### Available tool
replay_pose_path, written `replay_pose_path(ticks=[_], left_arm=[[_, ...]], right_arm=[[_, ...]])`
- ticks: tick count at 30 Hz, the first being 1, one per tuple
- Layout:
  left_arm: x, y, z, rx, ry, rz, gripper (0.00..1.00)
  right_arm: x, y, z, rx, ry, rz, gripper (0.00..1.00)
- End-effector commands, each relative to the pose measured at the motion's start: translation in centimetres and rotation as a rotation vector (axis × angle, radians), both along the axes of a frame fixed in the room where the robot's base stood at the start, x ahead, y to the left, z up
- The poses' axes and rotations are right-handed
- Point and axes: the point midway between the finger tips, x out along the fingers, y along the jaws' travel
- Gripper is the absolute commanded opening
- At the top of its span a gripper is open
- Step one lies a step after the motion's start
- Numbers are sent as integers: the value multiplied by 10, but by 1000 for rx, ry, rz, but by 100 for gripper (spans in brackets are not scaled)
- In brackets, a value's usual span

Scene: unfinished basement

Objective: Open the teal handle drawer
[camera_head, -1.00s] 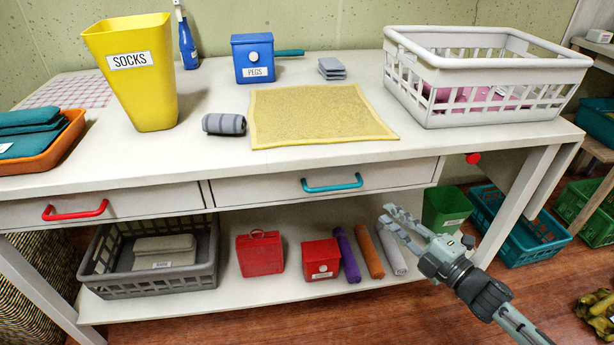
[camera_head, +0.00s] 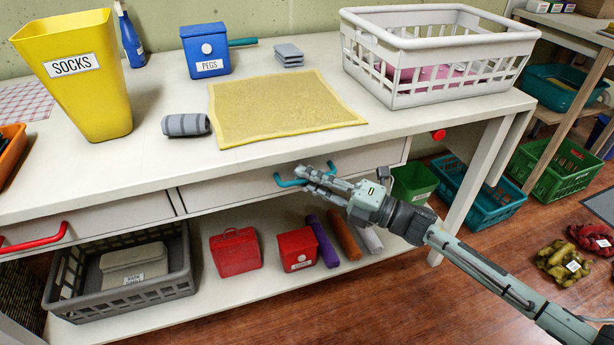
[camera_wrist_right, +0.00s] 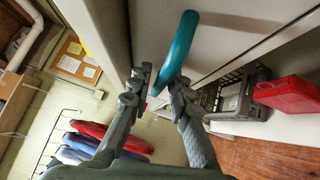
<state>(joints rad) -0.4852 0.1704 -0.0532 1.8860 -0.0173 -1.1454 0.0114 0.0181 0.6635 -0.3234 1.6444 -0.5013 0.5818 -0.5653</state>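The teal handle (camera_head: 290,182) is a curved bar on the front of the right-hand drawer (camera_head: 232,191) under the tabletop. This drawer looks closed, its front flush with the table. My right gripper (camera_head: 316,178) is at the right part of the handle. In the right wrist view, the teal handle (camera_wrist_right: 176,55) runs between the two fingers of my right gripper (camera_wrist_right: 163,80), one on each side. The fingers are apart; whether either touches the bar is unclear. My left gripper is not in view.
A red-handled drawer (camera_head: 95,222) is to the left. The tabletop holds a yellow SOCKS bin (camera_head: 85,100), a blue pegs box (camera_head: 206,50), a yellow cloth (camera_head: 275,108) and a white basket (camera_head: 430,85). A shelf below holds red boxes (camera_head: 235,252).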

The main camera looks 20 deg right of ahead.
Motion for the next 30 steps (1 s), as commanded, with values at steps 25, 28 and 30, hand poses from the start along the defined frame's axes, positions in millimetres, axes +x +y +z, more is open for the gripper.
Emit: replay_pose_path(ticks=[25, 28, 30], left_arm=[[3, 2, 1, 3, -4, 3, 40], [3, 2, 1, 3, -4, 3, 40], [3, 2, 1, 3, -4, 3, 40]], right_arm=[[1, 2, 0, 0, 1, -1, 0], [1, 2, 0, 0, 1, -1, 0], [1, 2, 0, 0, 1, -1, 0]])
